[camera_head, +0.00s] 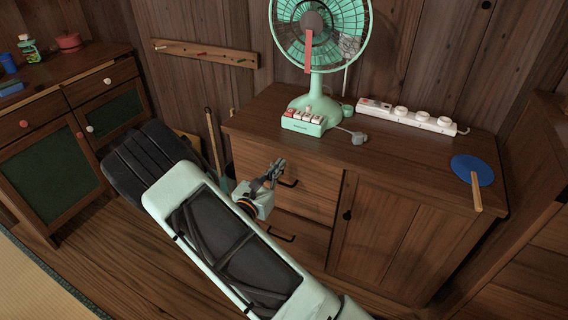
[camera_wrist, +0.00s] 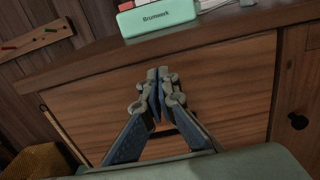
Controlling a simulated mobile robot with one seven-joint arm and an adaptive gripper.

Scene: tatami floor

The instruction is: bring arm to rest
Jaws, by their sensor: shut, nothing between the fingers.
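My gripper (camera_head: 275,169) is in front of the upper drawer of the wooden cabinet (camera_head: 395,240), below the fan. In the wrist view my gripper (camera_wrist: 164,76) has its two fingertips together with nothing between them. The drawer front (camera_wrist: 225,90) fills the space behind the fingers. My arm runs from the lower middle of the head view up to the left and hides part of the cabinet and floor. Whether the fingertips touch the drawer, I cannot tell.
A second cabinet (camera_head: 50,165) stands at the left. A peg rail (camera_head: 204,53) is on the wall. Tatami (camera_head: 35,285) shows at lower left.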

